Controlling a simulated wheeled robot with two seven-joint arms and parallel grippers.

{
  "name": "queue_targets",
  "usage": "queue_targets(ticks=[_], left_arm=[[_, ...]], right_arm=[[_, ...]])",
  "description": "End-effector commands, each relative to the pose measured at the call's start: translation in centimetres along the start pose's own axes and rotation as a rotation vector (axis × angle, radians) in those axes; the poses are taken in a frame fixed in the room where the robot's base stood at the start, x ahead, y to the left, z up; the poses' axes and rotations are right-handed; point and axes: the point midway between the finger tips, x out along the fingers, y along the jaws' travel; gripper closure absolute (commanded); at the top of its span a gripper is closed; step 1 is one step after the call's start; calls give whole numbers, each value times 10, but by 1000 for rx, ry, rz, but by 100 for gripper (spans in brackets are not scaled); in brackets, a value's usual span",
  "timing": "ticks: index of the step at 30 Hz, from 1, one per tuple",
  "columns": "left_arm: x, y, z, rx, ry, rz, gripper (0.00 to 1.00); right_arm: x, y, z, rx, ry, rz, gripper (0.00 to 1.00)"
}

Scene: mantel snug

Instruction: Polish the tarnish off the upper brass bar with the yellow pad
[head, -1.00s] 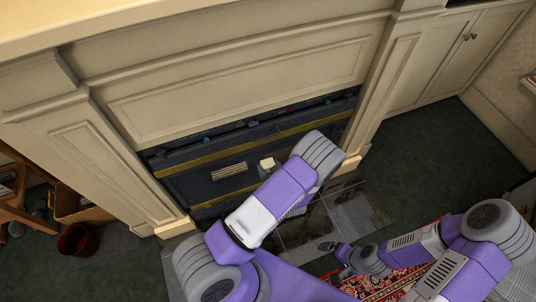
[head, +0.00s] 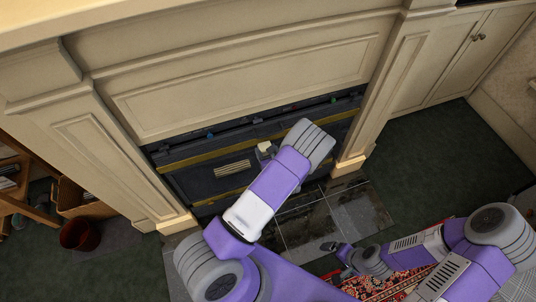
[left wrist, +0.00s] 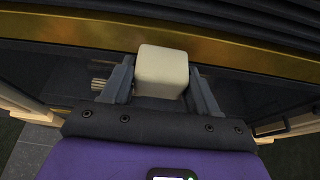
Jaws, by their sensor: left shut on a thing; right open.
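The upper brass bar (head: 206,155) runs across the dark fireplace front. My left forearm hides part of the fireplace. My right gripper (head: 332,247) is open, low over the hearth, away from the bar.
A lower brass bar (head: 215,199) runs below a slotted vent (head: 233,168). The cream mantel surround (head: 245,85) frames the opening. Dark hearth tiles (head: 300,228) and a patterned rug (head: 385,286) lie below. A red bucket (head: 80,236) stands at left. Green carpet at right is clear.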

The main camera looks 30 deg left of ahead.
Motion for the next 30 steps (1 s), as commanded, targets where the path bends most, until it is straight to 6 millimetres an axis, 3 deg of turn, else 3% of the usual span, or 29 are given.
queue_targets(ticks=[30], left_arm=[[8,0,3,0,0,0,65]], right_arm=[[2,1,0,0,0,0,0]])
